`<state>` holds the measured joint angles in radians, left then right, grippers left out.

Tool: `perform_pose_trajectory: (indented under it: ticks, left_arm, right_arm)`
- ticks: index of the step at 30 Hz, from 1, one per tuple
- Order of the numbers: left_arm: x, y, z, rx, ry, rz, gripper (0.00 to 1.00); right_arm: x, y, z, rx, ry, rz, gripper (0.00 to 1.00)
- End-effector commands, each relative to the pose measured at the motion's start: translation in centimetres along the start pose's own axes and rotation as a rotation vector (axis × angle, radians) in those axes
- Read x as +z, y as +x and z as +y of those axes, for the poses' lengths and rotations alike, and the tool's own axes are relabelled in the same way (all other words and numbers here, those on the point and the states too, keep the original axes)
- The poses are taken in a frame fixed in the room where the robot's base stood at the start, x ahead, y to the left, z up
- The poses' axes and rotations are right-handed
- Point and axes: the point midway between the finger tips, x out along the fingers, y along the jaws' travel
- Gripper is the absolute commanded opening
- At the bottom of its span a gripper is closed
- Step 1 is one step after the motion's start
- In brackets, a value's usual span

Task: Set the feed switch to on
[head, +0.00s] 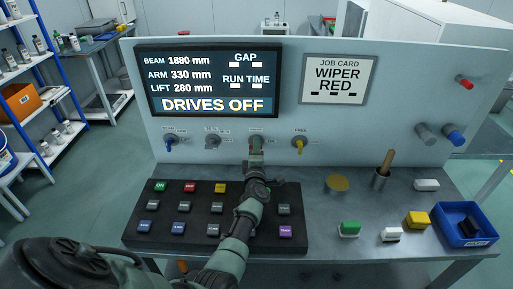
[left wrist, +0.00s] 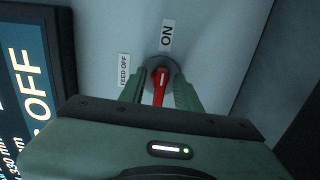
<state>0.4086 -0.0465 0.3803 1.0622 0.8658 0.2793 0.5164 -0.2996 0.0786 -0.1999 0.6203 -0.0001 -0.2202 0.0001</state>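The feed switch (left wrist: 161,80) is a red lever on a round grey base in the left wrist view, where the picture is turned sideways. A "FEED OFF" label (left wrist: 124,70) is to its left and an "ON" label (left wrist: 167,35) above it. Which label the lever is set to, I cannot tell for sure. My left gripper (left wrist: 163,92) has its green fingers on either side of the lever, with visible gaps. In the head view my left gripper (head: 256,152) covers most of this switch, third in the row. My right gripper is not in view.
Beside it are a grey switch (head: 212,141) and a yellow switch (head: 299,146). The screen (head: 208,80) reads "DRIVES OFF". My arm passes over a black button board (head: 160,235).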

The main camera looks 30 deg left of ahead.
Motion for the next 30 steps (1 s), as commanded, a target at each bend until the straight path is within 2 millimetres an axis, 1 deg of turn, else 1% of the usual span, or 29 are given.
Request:
perform_pose_trajectory:
  ticks: [5,9,12,15,19,30]
  left_arm:
    - [0.0,-2.5,0.3,-0.003,0.002,0.0,0.33]
    - [-0.1,-4.9,0.3,-0.003,0.002,0.0,0.33]
    - [-0.1,-6.3,0.2,-0.002,0.001,0.001,0.33]
    - [-0.1,-7.2,0.1,0.0,0.0,0.001,0.33]
    - [-0.1,-7.5,0.1,0.0,-0.001,0.001,0.33]
    - [-0.1,-7.5,0.0,0.0,0.0,0.002,0.33]
  right_arm:
    - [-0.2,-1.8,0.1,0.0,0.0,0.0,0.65]
    - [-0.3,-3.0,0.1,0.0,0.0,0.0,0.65]
    - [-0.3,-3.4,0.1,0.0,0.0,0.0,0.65]
    - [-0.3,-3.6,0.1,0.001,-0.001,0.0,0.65]
    - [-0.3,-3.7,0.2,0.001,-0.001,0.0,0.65]
    - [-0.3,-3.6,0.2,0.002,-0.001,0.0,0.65]
